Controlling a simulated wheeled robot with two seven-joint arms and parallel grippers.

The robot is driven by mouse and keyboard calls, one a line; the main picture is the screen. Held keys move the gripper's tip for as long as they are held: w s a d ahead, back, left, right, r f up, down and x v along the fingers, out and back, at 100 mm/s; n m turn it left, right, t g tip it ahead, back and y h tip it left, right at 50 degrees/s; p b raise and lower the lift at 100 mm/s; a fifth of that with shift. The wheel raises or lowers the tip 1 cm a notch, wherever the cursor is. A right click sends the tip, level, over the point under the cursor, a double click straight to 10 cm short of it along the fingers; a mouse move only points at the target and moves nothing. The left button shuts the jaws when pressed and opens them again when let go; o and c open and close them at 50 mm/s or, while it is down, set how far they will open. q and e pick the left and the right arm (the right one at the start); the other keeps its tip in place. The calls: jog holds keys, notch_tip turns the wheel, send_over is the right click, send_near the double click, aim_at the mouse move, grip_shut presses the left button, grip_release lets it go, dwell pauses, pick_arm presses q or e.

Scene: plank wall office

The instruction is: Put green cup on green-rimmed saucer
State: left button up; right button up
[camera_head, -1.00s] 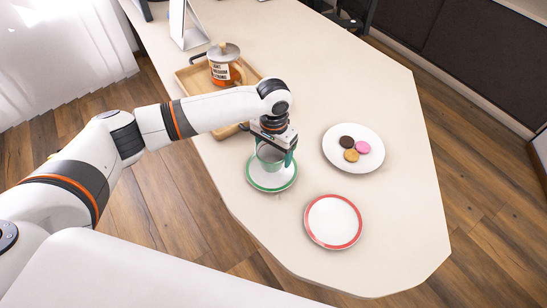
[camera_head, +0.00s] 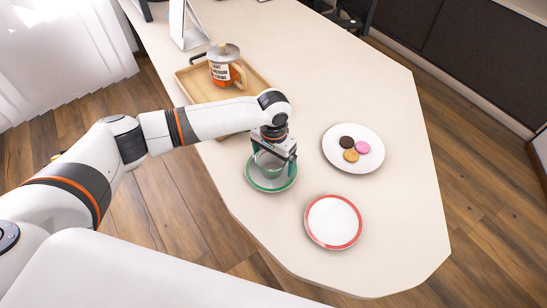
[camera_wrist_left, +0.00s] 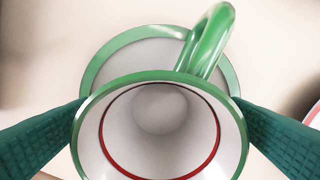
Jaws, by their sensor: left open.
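The green cup (camera_head: 268,163) stands upright on the green-rimmed saucer (camera_head: 270,189), near the table's left edge. In the left wrist view the cup (camera_wrist_left: 160,77) shows from above, with a white inside, a red ring and a green handle pointing up and right. The saucer (camera_wrist_left: 100,62) shows behind it. My left gripper (camera_head: 273,166) is open, with one finger on each side of the cup. Whether the fingers touch it I cannot tell. The cup's base is hidden. My right gripper is not in view.
A red-rimmed plate (camera_head: 334,240) lies empty to the lower right. A white plate (camera_head: 368,133) holds several biscuits. A wooden tray (camera_head: 256,80) with an orange-labelled jar (camera_head: 224,68) stands behind my arm. The table's right side is clear.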

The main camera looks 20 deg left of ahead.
aim_at(274, 167)
pick_arm(q)
notch_tip(274, 167, up, 12)
dwell(0.4)
dwell(0.4)
